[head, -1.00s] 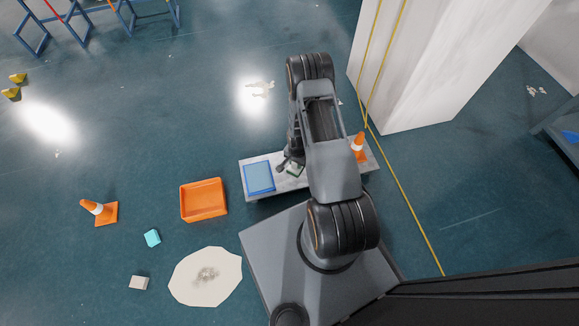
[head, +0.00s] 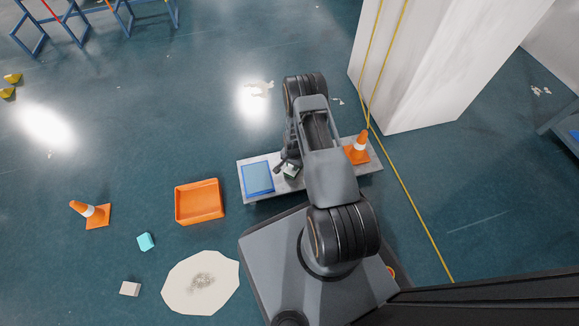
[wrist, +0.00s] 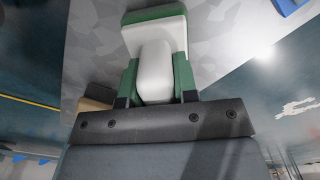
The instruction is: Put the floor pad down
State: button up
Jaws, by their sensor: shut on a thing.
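The floor pad (wrist: 154,38), a white block with a green layer and a white grip, is held in my gripper (wrist: 155,88). In the wrist view the dark-green jaws are shut on the white grip from both sides. In the head view my gripper (head: 288,165) and the pad (head: 291,172) are small and partly hidden by my arm. They are over the grey low bench (head: 310,182), just right of the blue tray (head: 258,178). I cannot tell whether the pad touches the bench top.
An orange cone (head: 358,150) stands at the bench's right end. An orange bin (head: 199,202), a cyan block (head: 145,242), a pale block (head: 130,289), a cream patch (head: 190,282) and another cone (head: 96,214) are on the floor at left. A white pillar (head: 430,75) rises behind.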

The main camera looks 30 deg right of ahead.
jog(key=shift+f, duration=0.15)
jog(key=o, duration=0.9)
